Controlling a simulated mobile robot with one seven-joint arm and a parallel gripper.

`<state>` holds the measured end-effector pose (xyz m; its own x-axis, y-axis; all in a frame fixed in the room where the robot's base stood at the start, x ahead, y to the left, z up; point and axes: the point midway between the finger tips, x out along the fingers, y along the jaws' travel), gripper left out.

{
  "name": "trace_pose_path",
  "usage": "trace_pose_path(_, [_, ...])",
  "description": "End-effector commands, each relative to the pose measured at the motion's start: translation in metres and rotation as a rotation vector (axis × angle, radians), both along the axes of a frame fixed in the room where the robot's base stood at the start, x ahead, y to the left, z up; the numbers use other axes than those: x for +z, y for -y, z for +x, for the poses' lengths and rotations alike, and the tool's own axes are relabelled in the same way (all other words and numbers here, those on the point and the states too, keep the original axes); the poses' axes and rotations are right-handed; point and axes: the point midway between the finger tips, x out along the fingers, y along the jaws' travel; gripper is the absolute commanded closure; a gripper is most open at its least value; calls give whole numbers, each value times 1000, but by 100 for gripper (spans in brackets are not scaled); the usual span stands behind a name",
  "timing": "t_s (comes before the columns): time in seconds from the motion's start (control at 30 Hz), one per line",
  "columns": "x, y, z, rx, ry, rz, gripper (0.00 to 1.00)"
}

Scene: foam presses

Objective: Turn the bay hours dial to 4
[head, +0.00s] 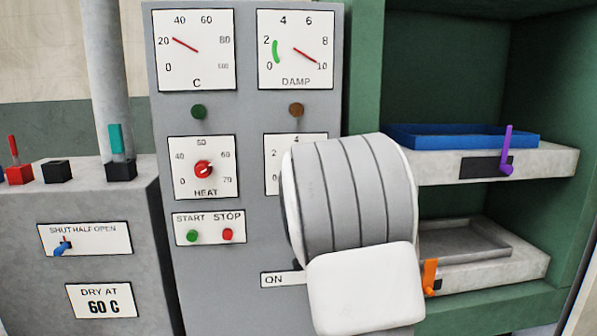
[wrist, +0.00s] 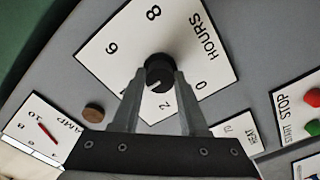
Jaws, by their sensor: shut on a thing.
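The bay hours dial (wrist: 215,50) is a white plate marked HOURS with a round black knob (wrist: 160,70) in its middle. My gripper (wrist: 160,78) has one finger on each side of the knob and is shut on it. A pale mark on the knob points down and slightly left in the wrist view, between the 2 and the left finger. The 0, 2, 6 and 8 show; the 4 is hidden by that finger. In the head view the dial's plate (head: 271,180) shows only its left and top edge, with 2 and 4; my arm covers the knob.
On the grey panel (head: 246,120) are the C gauge (head: 194,75), DAMP gauge (head: 296,75), HEAT dial (head: 203,182), green START (head: 191,236) and red STOP (head: 227,234). A green press with a blue tray (head: 460,140) and purple lever (head: 507,155) stands right.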

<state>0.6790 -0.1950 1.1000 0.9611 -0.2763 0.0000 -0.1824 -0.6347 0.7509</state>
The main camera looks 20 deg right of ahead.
Motion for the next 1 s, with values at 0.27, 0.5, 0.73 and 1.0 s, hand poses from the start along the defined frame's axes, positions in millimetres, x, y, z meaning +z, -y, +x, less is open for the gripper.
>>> trace_pose_path(0.27, [0, 1, 0, -2, -2, -1, 43])
trace_pose_path(0.5, [0, 0, 0, -1, -1, -1, 28])
trace_pose_path(0.73, [0, -1, -4, 0, 0, -1, 28])
trace_pose_path(1.0, [2, -12, -40, 0, 2, 2, 28])
